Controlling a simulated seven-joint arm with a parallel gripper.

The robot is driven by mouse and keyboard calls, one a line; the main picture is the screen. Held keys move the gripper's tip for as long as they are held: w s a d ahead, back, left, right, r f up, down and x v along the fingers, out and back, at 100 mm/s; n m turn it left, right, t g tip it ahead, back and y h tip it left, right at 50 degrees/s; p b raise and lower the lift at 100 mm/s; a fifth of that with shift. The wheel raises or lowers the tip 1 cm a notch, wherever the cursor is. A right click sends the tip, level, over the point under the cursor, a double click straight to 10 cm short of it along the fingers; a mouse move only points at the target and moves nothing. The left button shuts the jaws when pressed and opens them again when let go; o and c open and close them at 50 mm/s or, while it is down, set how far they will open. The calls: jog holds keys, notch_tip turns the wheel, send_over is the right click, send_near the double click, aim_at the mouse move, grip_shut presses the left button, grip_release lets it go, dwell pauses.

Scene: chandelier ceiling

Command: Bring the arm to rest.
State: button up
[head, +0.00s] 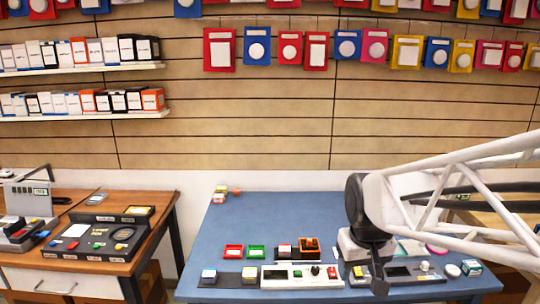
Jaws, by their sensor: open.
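My arm reaches in from the right edge of the head view as a white lattice frame ending in a dark rounded joint. My gripper (379,286) hangs from it, dark and pointing down, over the front right part of the blue table (285,218). The gap between its fingers is hard to make out from this side; nothing shows held in it. It overlaps a grey panel (408,273) in the picture; whether it touches the panel cannot be told. The arm hides part of the table's right side.
A white panel with buttons (290,283) lies left of my gripper. A round white item (452,270) lies to the right. The table's back left is mostly clear.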

jog(key=s+m, duration=0.1)
jog(key=s, duration=1.1)
jog(key=shift+s+d+r+t, duration=0.25)
jog(key=shift+s+r+t, duration=0.1)
jog(key=shift+t, duration=0.05)
dwell(0.5)
